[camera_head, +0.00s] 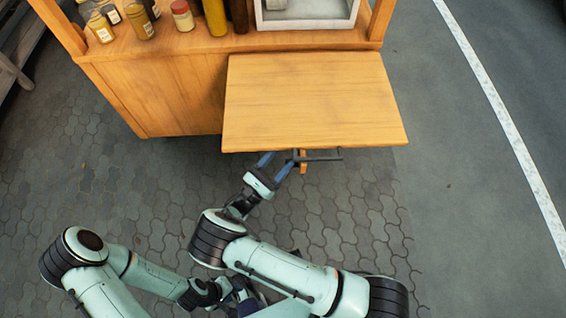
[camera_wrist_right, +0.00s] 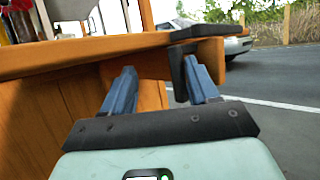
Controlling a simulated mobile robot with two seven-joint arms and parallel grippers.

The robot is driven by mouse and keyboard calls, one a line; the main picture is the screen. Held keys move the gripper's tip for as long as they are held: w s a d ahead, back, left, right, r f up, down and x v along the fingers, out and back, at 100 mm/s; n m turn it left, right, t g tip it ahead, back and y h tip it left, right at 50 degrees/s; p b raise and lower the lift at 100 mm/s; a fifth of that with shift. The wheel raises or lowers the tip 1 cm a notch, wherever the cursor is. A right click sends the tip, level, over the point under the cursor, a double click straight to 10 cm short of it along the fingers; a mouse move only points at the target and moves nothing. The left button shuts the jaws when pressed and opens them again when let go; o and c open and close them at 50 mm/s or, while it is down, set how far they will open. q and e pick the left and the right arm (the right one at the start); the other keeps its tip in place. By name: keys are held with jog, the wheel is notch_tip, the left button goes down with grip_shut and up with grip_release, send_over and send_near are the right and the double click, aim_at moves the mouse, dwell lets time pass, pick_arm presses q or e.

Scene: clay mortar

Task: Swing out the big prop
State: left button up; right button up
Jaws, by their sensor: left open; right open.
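The wooden leaf (camera_head: 310,100) of the stall stands out level from its front. Under its near edge a small wooden piece (camera_head: 303,163) shows with a dark bar (camera_head: 325,155). They look like part of the big prop; the rest is hidden under the leaf. My right gripper (camera_head: 278,163) is open at the leaf's near edge, just left of the wooden piece. In the right wrist view its blue fingers (camera_wrist_right: 160,88) are apart, with a dark bracket (camera_wrist_right: 179,75) beside the right finger; contact is unclear. My left gripper (camera_head: 243,293) is low in the head view, partly hidden by my right arm.
The stall's wooden front (camera_head: 170,95) stands left of the leaf. Several jars (camera_head: 140,22) and a pale tray (camera_head: 305,24) are on its counter. The paving (camera_head: 340,215) in front is clear. A parked car (camera_wrist_right: 230,40) is beyond in the wrist view.

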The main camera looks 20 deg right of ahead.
jog(key=shift+w+a, duration=0.1)
jog(key=shift+a, duration=0.25)
jog(key=b+v, duration=0.1)
jog(key=v, duration=1.2)
jog(key=shift+s+b, duration=0.2)
jog(key=shift+b, duration=0.2)
jog(key=shift+d+f, duration=0.15)
jog(key=shift+d, duration=0.05)
